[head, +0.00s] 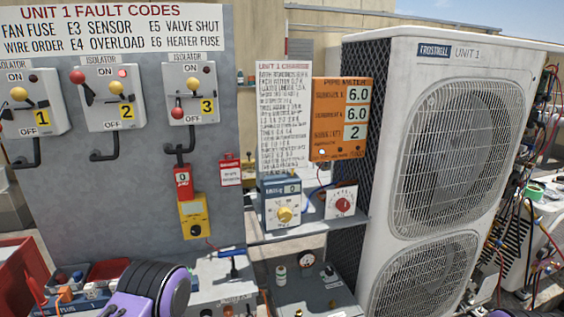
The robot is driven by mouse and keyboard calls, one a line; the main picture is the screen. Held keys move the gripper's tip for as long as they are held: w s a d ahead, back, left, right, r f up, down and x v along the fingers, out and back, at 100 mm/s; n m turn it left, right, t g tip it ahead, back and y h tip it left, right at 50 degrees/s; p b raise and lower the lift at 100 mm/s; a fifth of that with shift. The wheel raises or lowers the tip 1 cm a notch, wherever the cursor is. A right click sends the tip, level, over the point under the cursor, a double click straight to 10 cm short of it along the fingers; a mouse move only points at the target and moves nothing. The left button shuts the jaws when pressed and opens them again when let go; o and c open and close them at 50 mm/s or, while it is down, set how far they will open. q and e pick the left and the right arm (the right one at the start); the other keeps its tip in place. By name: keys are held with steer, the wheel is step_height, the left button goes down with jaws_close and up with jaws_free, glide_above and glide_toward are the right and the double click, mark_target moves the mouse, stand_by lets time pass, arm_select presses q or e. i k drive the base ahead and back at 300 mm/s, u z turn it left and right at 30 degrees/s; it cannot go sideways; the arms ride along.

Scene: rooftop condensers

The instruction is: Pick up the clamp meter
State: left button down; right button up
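I cannot tell for certain which device is the clamp meter. A blue meter (282,203) with a small display and a yellow dial stands upright on a grey shelf (310,232), left of the condenser. No jaw shows clearly on either. A purple and black part of my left arm is at the bottom left. Neither gripper's fingers are in view, and nothing touches either device.
The large white condenser (408,55) fills the right side. An orange readout board (341,118) and a white text sheet (284,115) stand behind the shelf. Clutter fills the lower left.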

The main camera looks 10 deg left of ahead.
mark_target(182, 172)
steer(key=z, duration=1.55)
steer(key=i, duration=0.6)
steer(key=u, duration=2.5)
